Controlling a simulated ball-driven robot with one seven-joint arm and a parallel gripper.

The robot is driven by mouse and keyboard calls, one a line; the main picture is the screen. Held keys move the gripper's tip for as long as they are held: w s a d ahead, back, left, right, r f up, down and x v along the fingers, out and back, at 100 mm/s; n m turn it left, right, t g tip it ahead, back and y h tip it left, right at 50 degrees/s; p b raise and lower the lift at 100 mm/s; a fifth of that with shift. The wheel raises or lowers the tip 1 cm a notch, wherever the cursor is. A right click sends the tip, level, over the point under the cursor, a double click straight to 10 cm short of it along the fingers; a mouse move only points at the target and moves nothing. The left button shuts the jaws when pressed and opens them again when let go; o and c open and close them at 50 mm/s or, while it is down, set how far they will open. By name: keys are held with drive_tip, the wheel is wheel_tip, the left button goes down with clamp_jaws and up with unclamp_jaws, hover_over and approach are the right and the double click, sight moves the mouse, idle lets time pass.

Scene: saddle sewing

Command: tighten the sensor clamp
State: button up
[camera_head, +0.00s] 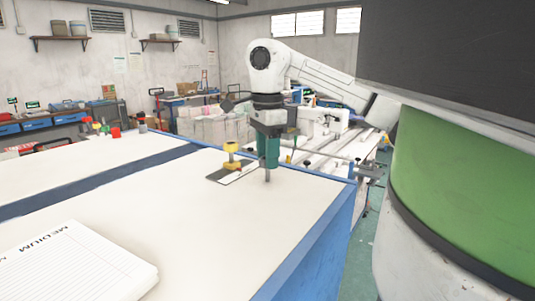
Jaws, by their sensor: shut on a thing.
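My gripper (269,131) points down over the white table (165,235), near its right edge. It is shut on a dark green tool (268,153), whose grey shaft points straight down close to the table top. I cannot tell whether the tip touches the surface. Just left of the tool, a yellow fixture (232,157) with a knob-like top stands on a flat plate (217,176). It may be the sensor clamp, but it is too small to be sure. The tool and the yellow fixture look apart.
A white pad printed "MEDIUM" (75,265) lies at the front left. Small red and yellow items (115,132) stand at the table's far left. Behind is a machine with rails (335,150). The table's middle is clear.

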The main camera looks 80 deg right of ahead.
drive_tip(key=m+b, duration=0.2)
drive_tip(key=m, duration=0.3)
drive_tip(key=shift+b, duration=0.4)
drive_tip(key=m+b, duration=0.2)
drive_tip(key=m, duration=0.3)
drive_tip(key=m+b, duration=0.1)
drive_tip(key=m, duration=0.4)
drive_tip(key=shift+m+b, duration=0.35)
drive_tip(key=shift+m, duration=0.05)
drive_tip(key=m+b, duration=0.1)
drive_tip(key=m, duration=0.3)
drive_tip(key=shift+r, duration=0.1)
drive_tip(key=shift+m, duration=0.3)
drive_tip(key=o, duration=1.1)
drive_tip(key=shift+c, duration=0.2)
